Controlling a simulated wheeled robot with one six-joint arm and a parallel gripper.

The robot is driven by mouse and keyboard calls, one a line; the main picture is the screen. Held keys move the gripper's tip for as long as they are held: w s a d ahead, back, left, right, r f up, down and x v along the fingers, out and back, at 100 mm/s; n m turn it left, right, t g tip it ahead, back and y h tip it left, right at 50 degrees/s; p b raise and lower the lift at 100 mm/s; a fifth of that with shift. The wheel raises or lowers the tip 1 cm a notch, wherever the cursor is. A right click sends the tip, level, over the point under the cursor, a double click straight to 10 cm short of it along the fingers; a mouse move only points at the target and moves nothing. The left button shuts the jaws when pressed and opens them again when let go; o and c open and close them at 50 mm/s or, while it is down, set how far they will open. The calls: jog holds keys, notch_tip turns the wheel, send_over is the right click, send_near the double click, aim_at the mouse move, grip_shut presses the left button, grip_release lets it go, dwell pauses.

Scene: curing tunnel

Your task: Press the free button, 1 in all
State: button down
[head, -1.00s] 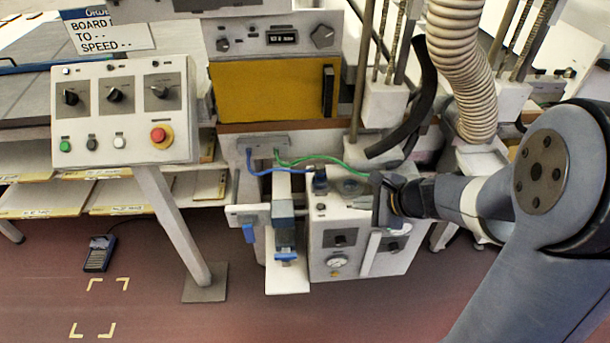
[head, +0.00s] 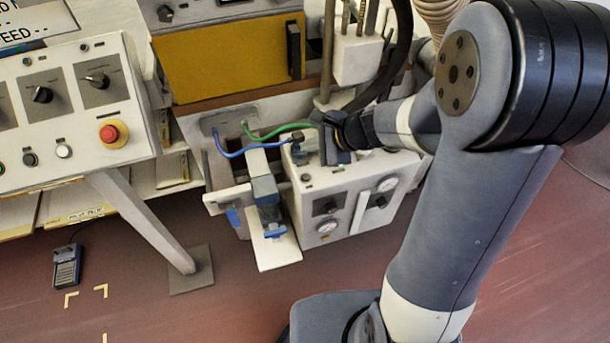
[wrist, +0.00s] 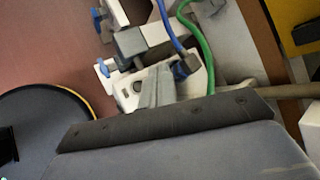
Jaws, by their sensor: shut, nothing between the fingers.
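My gripper (head: 337,140) is over the top of a white box (head: 340,200) with dials and a gauge. In the wrist view, its grey fingers (wrist: 157,88) are shut and empty, pointing at the white box. A small round dark button or port (wrist: 137,88) shows on the box beside the fingers; I cannot tell if they touch. I cannot tell which button is the free one. The gripper hides part of the box top.
A control panel (head: 75,110) at left carries knobs, small buttons and a red stop button (head: 109,133). Blue (head: 240,150) and green (head: 275,130) hoses run to the box. A blue-handled clamp (head: 268,200) stands left of it. A foot pedal (head: 67,266) lies on the floor.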

jog(key=shift+f+b, duration=3.65)
jog(key=shift+f, duration=0.7)
jog(key=shift+f, duration=0.1)
jog(key=shift+f+b, duration=0.35)
jog(key=shift+b, duration=0.15)
jog(key=shift+f+b, duration=0.35)
jog(key=shift+b, duration=0.1)
jog(key=shift+r, duration=0.1)
jog(key=shift+r+p, duration=0.7)
jog(key=shift+r, duration=0.05)
notch_tip(320, 180, up, 5)
jog(key=p, duration=0.4)
